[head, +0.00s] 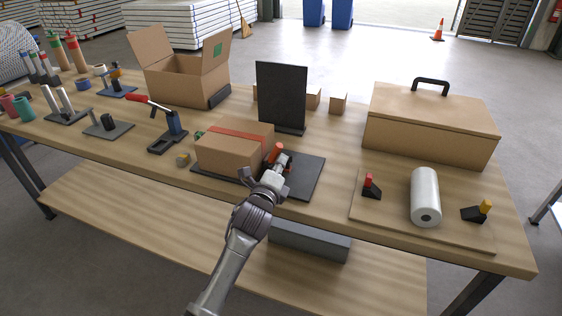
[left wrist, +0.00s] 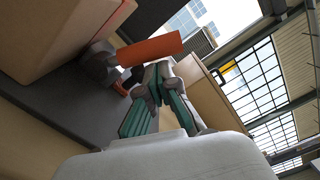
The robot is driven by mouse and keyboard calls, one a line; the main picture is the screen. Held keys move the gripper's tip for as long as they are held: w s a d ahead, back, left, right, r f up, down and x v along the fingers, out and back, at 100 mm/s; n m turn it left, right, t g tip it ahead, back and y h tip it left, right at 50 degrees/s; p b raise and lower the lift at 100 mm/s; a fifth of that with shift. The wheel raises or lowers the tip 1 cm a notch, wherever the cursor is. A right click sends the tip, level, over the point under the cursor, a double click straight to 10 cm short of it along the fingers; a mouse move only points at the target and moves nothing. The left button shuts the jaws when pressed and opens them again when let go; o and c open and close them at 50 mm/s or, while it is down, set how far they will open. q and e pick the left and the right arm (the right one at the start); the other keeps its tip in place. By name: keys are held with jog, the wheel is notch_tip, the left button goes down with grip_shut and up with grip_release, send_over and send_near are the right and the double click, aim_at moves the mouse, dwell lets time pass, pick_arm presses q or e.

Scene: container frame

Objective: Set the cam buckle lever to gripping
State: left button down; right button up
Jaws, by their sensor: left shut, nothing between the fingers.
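A cardboard box (head: 228,153) with an orange-red strap (head: 238,133) over its top sits on a dark board (head: 308,178). The cam buckle's orange lever (head: 275,153) stands tilted up at the box's right side. In the left wrist view the orange lever (left wrist: 150,50) sticks out from a grey buckle body (left wrist: 101,66) beside the box (left wrist: 60,35). My left gripper (head: 279,164) is shut and empty, right beside the lever; its fingers also show in the left wrist view (left wrist: 160,75). I cannot tell whether they touch the lever. My right gripper is out of view.
A black upright panel (head: 282,95) stands behind the strapped box. A lidded box with a handle (head: 430,125) and a white roll (head: 425,195) on a wooden board are to the right. An open carton (head: 180,80) and several tools stand left.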

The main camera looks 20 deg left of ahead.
aim_at(263, 170)
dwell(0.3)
pick_arm(q)
jog(key=shift+a+r+n+p, duration=0.15)
jog(key=shift+n+p, duration=0.15)
jog(key=shift+n, duration=0.1)
jog(key=shift+a+r, duration=0.1)
jog(key=shift+r, duration=0.05)
jog(key=n+p, duration=0.1)
jog(key=a+r+n+p, duration=0.1)
jog(key=n+p, duration=0.1)
jog(key=shift+a+r+n, duration=0.15)
jog(key=shift+a+n, duration=0.15)
jog(key=shift+w+a+n+p, duration=0.1)
jog(key=shift+a+n+p, duration=0.75)
jog(key=shift+n, duration=0.6)
jog(key=shift+a+n+p, duration=0.75)
jog(key=shift+n+p, duration=0.1)
jog(key=shift+n, duration=0.6)
jog(key=shift+r, duration=0.1)
